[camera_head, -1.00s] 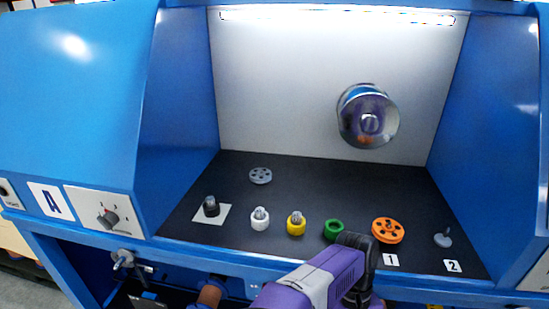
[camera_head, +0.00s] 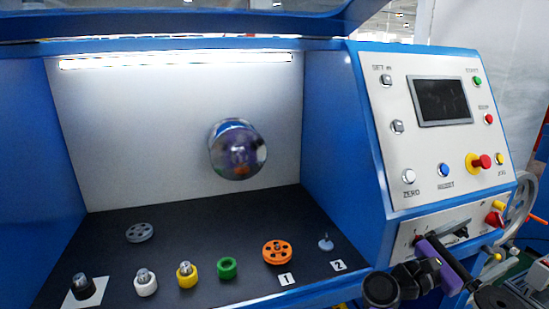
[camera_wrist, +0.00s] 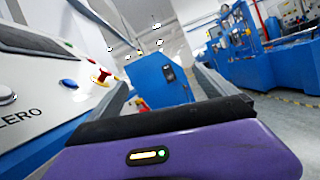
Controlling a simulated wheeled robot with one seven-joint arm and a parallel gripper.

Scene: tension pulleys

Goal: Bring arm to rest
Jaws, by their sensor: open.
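My arm, purple and black, shows at the lower right of the head view, in front of the control panel's lower edge. My gripper (camera_wrist: 165,95) shows in the wrist view, with its two grey fingers spread apart and nothing between them. It points past the control panel (camera_wrist: 40,80) towards the open hall. In the head view the fingertips cannot be made out clearly. An orange pulley (camera_head: 277,251) lies by label 1, and a small grey stand (camera_head: 325,243) is by label 2.
The control panel (camera_head: 400,130) has a screen, buttons and a red stop knob (camera_head: 482,161). A handwheel (camera_head: 522,197) is at the right. Grey (camera_head: 140,232), green (camera_head: 227,268), yellow (camera_head: 187,275), white (camera_head: 146,283) and black (camera_head: 82,287) parts sit on the dark bench floor.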

